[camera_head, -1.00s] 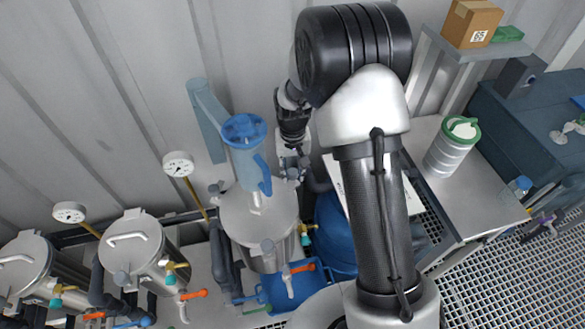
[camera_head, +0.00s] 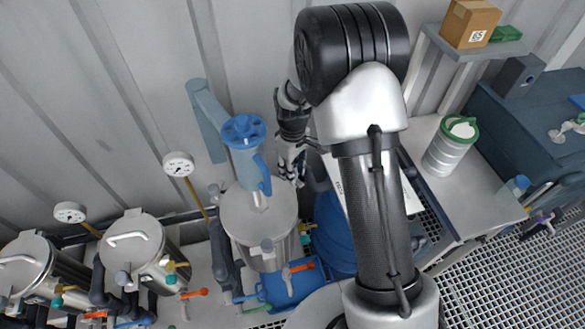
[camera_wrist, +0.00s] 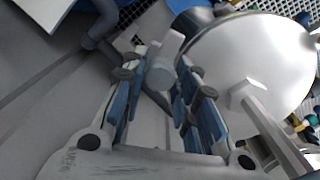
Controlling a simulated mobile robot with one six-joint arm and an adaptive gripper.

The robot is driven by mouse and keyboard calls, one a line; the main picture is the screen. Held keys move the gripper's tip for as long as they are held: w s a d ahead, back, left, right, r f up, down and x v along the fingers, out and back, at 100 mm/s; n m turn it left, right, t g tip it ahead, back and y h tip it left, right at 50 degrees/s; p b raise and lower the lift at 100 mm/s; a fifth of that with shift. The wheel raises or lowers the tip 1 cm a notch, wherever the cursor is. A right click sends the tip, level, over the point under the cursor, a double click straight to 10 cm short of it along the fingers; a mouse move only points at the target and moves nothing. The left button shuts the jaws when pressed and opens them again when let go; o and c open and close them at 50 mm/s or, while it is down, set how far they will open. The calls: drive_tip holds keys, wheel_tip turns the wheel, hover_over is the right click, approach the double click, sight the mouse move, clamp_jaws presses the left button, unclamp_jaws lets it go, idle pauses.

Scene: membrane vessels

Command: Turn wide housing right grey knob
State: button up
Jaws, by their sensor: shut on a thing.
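The wide housing (camera_head: 262,238) is a steel vessel with a round lid, left of my arm in the head view. Its lid (camera_wrist: 265,50) fills the upper right of the wrist view. The right grey knob (camera_wrist: 161,74) shows between my fingertips in the wrist view. My gripper (camera_wrist: 157,72) is shut on this knob, with a blue-padded finger on each side. In the head view my gripper (camera_head: 290,172) is at the right edge of the housing, pointing down, and the knob cannot be made out there.
A blue drum (camera_head: 335,232) is below right. Narrower vessels (camera_head: 135,245) with gauges and coloured valves stand to the left.

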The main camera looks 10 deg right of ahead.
drive_tip(key=shift+n, duration=0.4)
drive_tip(key=o, duration=1.1)
drive_tip(key=shift+c, duration=0.2)
wheel_tip(320, 180, up, 12)
